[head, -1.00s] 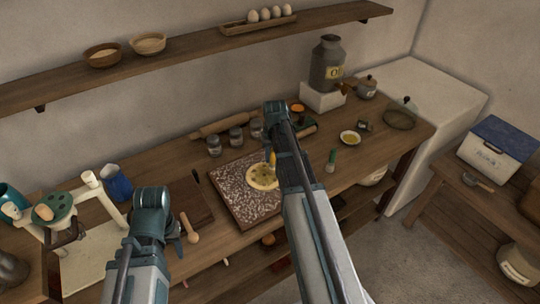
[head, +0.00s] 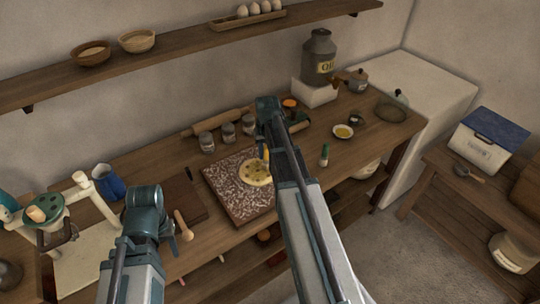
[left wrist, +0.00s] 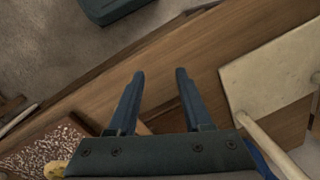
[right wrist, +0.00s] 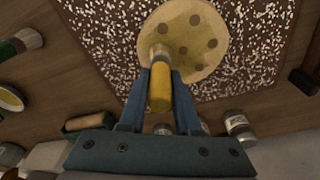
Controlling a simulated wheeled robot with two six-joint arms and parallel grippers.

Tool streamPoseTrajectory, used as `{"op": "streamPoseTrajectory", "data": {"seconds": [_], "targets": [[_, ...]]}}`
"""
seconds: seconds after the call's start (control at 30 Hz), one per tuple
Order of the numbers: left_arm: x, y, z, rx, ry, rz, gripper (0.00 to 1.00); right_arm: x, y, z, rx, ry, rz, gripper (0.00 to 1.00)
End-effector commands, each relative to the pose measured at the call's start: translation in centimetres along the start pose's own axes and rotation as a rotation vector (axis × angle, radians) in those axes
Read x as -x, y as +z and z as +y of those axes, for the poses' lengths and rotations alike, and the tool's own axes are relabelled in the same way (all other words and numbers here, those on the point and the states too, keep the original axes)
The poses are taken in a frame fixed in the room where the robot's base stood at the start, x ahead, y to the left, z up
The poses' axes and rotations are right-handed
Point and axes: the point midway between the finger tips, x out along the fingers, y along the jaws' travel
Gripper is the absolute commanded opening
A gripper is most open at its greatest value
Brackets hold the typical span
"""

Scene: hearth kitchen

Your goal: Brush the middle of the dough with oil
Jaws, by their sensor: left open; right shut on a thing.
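The round pale dough (head: 255,175), dotted with several dark spots, lies on a dark board covered in white speckles (head: 227,190). It also shows in the right wrist view (right wrist: 205,60). My right gripper (head: 266,148) is shut on a yellow-handled brush (right wrist: 160,92). The brush's pale head overlaps the dough left of its middle in the right wrist view; whether it touches cannot be told. A small dish of yellow oil (head: 343,132) stands right of the board. My left gripper (left wrist: 160,72) is open and empty near the counter's front, left of the board.
Several jars (head: 228,131) and a rolling pin (head: 221,121) are behind the board. An oil can (head: 319,58) stands on a white block. A wooden-handled tool (head: 183,224) lies near my left gripper.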

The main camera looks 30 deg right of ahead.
Motion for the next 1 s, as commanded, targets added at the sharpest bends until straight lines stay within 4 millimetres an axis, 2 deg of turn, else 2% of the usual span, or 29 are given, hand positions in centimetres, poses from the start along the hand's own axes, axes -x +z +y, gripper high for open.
{"op": "streamPoseTrajectory", "data": {"seconds": [0.1,0.47,0.83,1.0], "targets": [[0.1,0.0,0.0,0.0,0.0,0.0,0.5,-0.1,-1.0,-0.7,0.0,0.0,0.0,0.0],[0.1,0.0,0.0,0.0,0.0,0.0,0.5,-0.1,-1.5,-1.1,0.0,0.001,0.0,0.0],[0.0,0.0,0.0,0.0,0.0,0.0,0.5,-0.5,-3.8,-2.9,0.0,0.001,0.0,0.0],[0.0,0.0,0.0,0.0,0.0,0.0,0.5,-0.6,-4.2,-3.3,0.0,0.001,0.0,0.0]]}}
